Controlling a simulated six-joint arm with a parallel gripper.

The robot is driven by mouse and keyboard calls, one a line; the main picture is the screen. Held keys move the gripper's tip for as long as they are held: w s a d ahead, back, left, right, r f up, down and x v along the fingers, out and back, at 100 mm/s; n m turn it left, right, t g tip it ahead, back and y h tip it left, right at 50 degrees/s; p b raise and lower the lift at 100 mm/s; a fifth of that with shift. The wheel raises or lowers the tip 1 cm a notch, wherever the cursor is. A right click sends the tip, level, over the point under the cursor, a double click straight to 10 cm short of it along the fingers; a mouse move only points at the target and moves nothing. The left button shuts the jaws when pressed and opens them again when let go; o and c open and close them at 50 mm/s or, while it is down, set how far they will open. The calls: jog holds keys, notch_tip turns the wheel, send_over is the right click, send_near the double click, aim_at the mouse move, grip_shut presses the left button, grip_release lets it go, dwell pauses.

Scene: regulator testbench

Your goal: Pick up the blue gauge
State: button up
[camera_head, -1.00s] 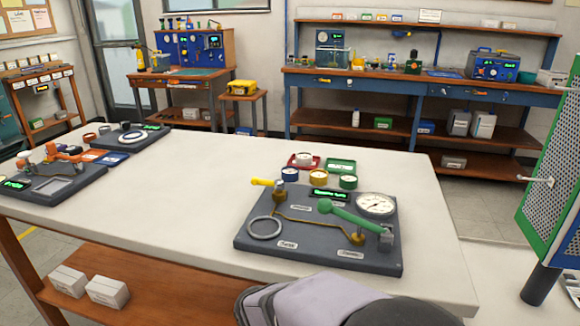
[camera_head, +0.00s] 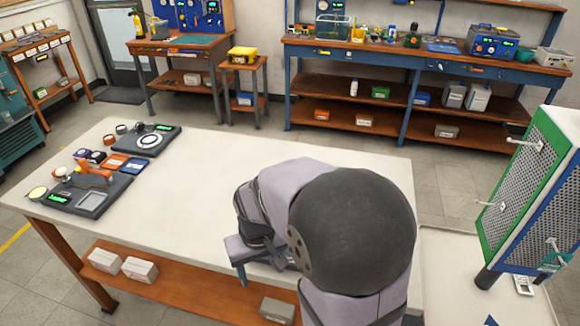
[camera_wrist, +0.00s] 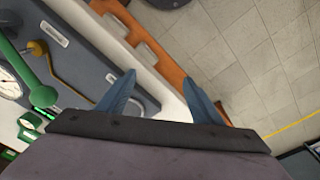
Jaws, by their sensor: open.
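I cannot make out the blue gauge in either current view; my arm covers its part of the table in the head view. My gripper (camera_wrist: 159,80) is open and empty in the wrist view, its blue fingers apart above the table edge and floor. It also shows partly in the head view (camera_head: 262,262), low over the near side of the table. The dark regulator board (camera_wrist: 75,75) is left of the fingers in the wrist view, with a green lever (camera_wrist: 36,72), a white dial (camera_wrist: 8,84) cut by the frame edge and a lit green display (camera_wrist: 44,124).
The white table (camera_head: 200,200) is clear left of my arm. Two dark boards stand at its left end, one with an orange part (camera_head: 92,175), one with a white ring (camera_head: 149,142). A green-framed pegboard (camera_head: 530,190) stands at the right. Boxes (camera_head: 122,265) lie on the lower shelf.

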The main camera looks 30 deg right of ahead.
jog(key=w+d+r+m+t+h+p, duration=0.1)
jog(key=w+d+r+m+p, duration=0.15)
jog(key=w+d, duration=0.45)
jog(key=w+d+r+m+t+p, duration=0.1)
jog(key=w+d+r+p, duration=0.25)
jog(key=w, duration=0.55)
jog(key=shift+m+t+h, duration=0.4)
jog(key=shift+m+h, duration=0.3)
jog(key=shift+m, duration=0.25)
jog(key=shift+w+d+f+b, duration=0.15)
jog(key=shift+w+d+f, duration=0.55)
jog(key=shift+w+d, duration=0.95)
jog(key=shift+w+d+f+b, duration=0.1)
jog(key=shift+w+d+f, duration=0.75)
jog(key=shift+d, duration=1.35)
jog(key=shift+w+d+f+b, duration=0.15)
jog(key=shift+w+d+f, duration=0.35)
jog(key=shift+w+d, duration=1.25)
jog(key=shift+s+d, duration=0.15)
jog(key=shift+s, duration=0.05)
jog(key=shift+p+x, duration=1.45)
jog(key=shift+x, duration=1.1)
jog(key=shift+w, duration=0.15)
jog(key=c, duration=1.2)
